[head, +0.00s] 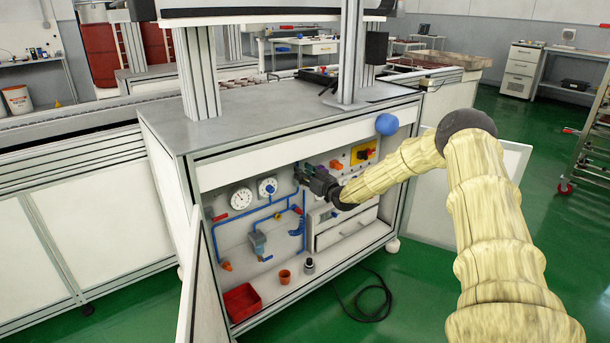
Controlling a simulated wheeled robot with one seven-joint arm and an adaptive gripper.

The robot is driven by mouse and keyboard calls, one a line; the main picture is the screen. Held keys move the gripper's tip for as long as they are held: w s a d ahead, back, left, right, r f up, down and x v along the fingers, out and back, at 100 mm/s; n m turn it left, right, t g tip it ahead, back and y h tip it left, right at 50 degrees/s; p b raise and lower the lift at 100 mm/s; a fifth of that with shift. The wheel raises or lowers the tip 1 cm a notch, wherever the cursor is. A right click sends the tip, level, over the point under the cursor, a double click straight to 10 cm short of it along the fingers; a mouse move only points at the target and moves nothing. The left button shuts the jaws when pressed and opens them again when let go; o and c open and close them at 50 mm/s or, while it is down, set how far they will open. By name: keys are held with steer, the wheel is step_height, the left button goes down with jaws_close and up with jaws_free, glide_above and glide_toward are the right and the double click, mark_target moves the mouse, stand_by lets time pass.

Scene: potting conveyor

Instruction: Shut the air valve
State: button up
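My gripper (305,177) is reached into the open cabinet (150,180) under the grey worktop, in front of its back panel. It is dark and small here, and I cannot tell whether its fingers are open or shut, or whether they touch anything. Blue air piping (246,213) runs on the panel left of and below it. A red handle-like part (220,217) is at the piping's left end. I cannot tell which part is the air valve; the gripper may hide some of it.
Two round gauges (241,198) are left of the gripper. A yellow plate with a red switch (363,153) is to its right. A red bin (242,302), an orange cup (285,276) and a drawer unit (340,233) are inside. The left door (205,300) stands open. A black cable (372,305) lies on the floor.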

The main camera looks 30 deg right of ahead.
jaws_close()
steer(key=shift+r, duration=0.1)
steer(key=shift+a+n+p, duration=0.3)
steer(key=shift+n+p, duration=0.15)
steer(key=shift+n, duration=0.25)
steer(key=shift+a+n+p, duration=0.55)
steer(key=shift+n+p, duration=0.15)
steer(key=shift+n, duration=0.4)
steer(key=n, duration=0.1)
steer(key=a+f+n+p, duration=0.1)
steer(key=n, duration=0.2)
steer(key=shift+s+a+f+n, duration=0.1)
steer(key=shift+a+f+n, duration=0.1)
steer(key=shift+a+n, duration=0.15)
steer(key=n, duration=0.1)
steer(key=a+f+n, duration=0.1)
steer(key=n, duration=0.1)
steer(key=f+n, duration=0.1)
steer(key=n, duration=0.1)
steer(key=shift+s+a+f, duration=0.1)
steer(key=shift+a, duration=0.2)
steer(key=shift+a+f+n, duration=0.1)
steer(key=shift+f+n, duration=0.4)
steer(key=shift+n, duration=0.7)
steer(key=shift+a+f+n, duration=0.1)
steer(key=shift+f+n, duration=0.35)
steer(key=shift+n, duration=0.7)
